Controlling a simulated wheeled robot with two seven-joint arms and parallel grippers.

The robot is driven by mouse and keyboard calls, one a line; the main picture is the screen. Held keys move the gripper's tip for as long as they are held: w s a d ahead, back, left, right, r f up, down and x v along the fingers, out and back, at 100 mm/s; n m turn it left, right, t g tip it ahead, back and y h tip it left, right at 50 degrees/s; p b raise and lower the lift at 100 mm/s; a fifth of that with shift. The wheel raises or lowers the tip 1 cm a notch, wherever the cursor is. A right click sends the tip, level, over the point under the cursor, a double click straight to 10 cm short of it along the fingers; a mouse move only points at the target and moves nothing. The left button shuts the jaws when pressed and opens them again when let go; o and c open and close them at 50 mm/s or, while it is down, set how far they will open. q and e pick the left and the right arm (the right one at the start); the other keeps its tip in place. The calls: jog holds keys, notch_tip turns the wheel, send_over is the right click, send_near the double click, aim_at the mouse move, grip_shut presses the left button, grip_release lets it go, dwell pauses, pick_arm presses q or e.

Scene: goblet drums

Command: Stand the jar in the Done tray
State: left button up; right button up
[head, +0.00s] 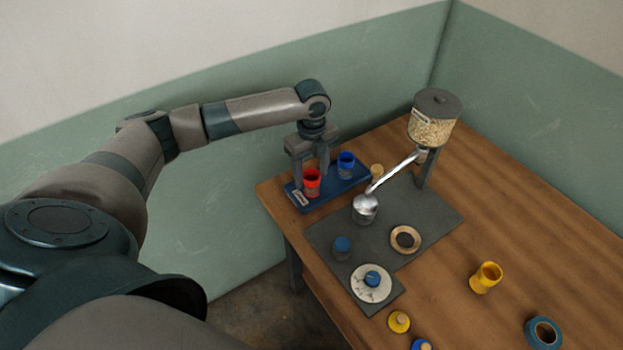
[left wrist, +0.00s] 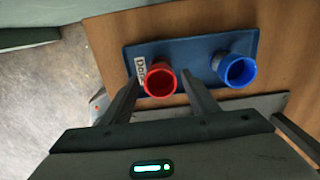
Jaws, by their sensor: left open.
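The blue Done tray (head: 328,190) lies at the far left corner of the table, and its label also shows in the left wrist view (left wrist: 195,48). A red jar (head: 312,188), open at the top, stands in it near the label; it also shows in the left wrist view (left wrist: 160,80). A blue-rimmed jar (head: 346,167) stands in the tray to its right. My left gripper (head: 311,170) is open above the tray, pointing down. Its fingers are on either side of the red jar, apart from it in the left wrist view (left wrist: 160,88). My right gripper is out of view.
A grain hopper (head: 434,118) with a silver arm and funnel (head: 365,203) stands over a grey mat (head: 435,208). A ring (head: 405,239), a blue-topped item (head: 342,247) and a white disc (head: 371,284) sit on the mat.

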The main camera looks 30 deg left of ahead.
pick_arm(q)
notch_tip(320, 180, up, 10)
jog(key=b, duration=0.2)
jog(key=shift+f, duration=0.25)
jog(key=shift+r, duration=0.1)
dwell(0.5)
